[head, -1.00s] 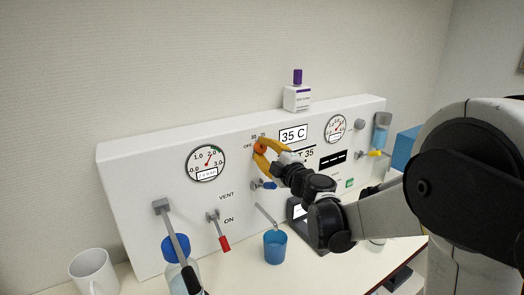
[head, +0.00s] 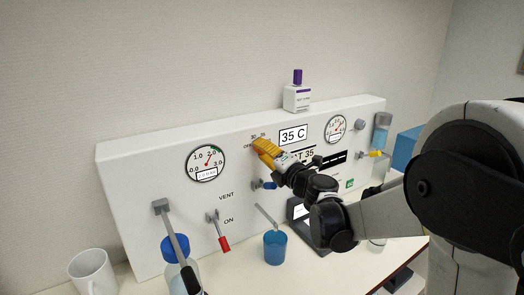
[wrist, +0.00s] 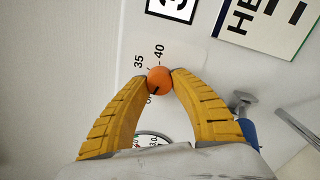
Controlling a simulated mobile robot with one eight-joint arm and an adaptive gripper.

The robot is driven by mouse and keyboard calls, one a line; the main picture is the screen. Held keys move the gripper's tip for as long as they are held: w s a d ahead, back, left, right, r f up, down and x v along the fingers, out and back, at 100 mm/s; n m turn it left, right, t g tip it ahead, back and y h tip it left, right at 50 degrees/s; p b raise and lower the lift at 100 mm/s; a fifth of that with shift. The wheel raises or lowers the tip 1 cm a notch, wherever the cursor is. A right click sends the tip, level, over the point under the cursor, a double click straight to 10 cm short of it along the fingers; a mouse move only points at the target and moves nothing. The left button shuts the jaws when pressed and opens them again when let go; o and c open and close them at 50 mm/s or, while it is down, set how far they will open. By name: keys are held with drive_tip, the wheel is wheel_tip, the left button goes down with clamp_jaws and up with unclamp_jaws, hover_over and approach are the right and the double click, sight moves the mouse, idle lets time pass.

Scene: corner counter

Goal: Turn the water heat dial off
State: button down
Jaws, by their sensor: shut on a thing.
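The water heat dial is a small round orange knob (wrist: 159,79) on the white panel, with labels 35, 40 and a partly hidden OFF around it. In the wrist view, a dark mark on its lower left side faces the OFF label. My gripper (wrist: 159,76) has its two yellow ribbed fingers shut on the knob, one tip on each side. In the head view, my gripper (head: 258,146) is at the panel and its fingers hide the knob. The display (head: 293,134) reads 35 C.
A blue-handled valve (head: 266,185) sits just below my gripper. A red-handled lever (head: 222,240), a blue cup (head: 275,247), a bottle with a blue cap (head: 176,252) and a white mug (head: 92,272) are lower down. A white bottle (head: 297,97) stands on the panel top.

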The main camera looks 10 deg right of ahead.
idle(0.4)
drive_tip(key=c, duration=1)
unclamp_jaws()
drive_tip(key=shift+c, duration=0.2)
drive_tip(key=v, duration=1.2)
drive_tip(key=shift+f, duration=0.1)
